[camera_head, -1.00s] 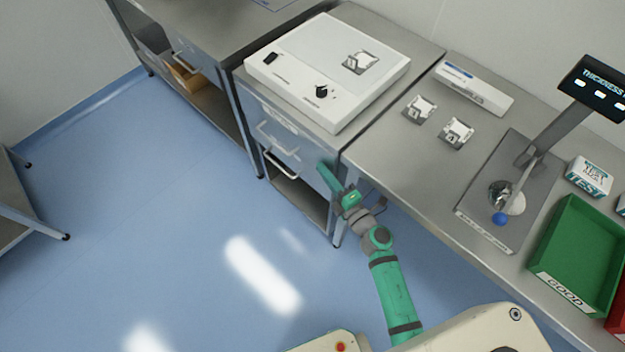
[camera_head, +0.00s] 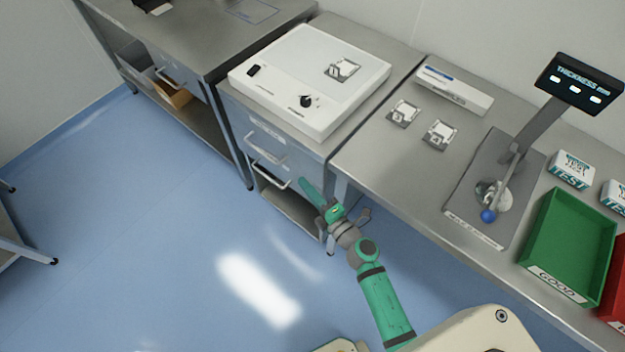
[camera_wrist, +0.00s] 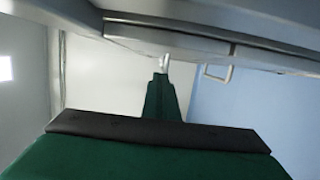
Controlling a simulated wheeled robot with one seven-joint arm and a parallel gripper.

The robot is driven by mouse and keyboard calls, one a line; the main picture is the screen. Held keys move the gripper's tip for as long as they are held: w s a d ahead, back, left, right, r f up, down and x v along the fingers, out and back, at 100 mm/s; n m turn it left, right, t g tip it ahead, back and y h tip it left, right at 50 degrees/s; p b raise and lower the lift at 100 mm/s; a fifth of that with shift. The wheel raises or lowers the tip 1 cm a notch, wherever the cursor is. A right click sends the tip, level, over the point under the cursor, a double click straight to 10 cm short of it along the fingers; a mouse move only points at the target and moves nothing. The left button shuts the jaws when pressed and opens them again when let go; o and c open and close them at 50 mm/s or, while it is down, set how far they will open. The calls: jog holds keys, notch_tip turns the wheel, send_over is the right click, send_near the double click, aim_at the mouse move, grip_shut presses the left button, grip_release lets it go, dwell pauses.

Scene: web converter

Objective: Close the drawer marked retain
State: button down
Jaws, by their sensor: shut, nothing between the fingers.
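A metal drawer unit (camera_head: 292,147) stands under the white light box. Its front has an upper handle (camera_head: 262,158) and a lower handle (camera_head: 272,181). The small label above the upper handle cannot be read, so I cannot tell which drawer is marked retain, nor clearly how far either is out. My gripper (camera_head: 305,186) is shut and empty, just right of the lower handle; contact cannot be told. In the wrist view my gripper (camera_wrist: 163,66) points under a grey metal edge (camera_wrist: 170,42), with a pale handle (camera_wrist: 218,75) to its right.
The white light box (camera_head: 310,80) sits on top. A bench (camera_head: 390,180) on the right holds a thickness gauge (camera_head: 490,195) and a green tray (camera_head: 572,240). Another bench with a drawer (camera_head: 185,80) stands at left. The blue floor (camera_head: 150,220) in front is clear.

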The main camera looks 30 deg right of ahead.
jog(key=s+d, duration=0.1)
jog(key=s, duration=0.9)
jog(key=shift+d, duration=0.15)
jog(key=shift+s, duration=0.1)
jog(key=s+a+r+m+g+h, duration=0.1)
jog(key=s+a+r+m, duration=0.3)
jog(key=s+a+m, duration=0.6)
jog(key=s+a+r+m+g+h, duration=0.1)
jog(key=s+a+r+m+h, duration=0.1)
jog(key=s+a+m, duration=0.8)
jog(key=shift+s+r, duration=0.45)
jog(key=shift+r, duration=0.45)
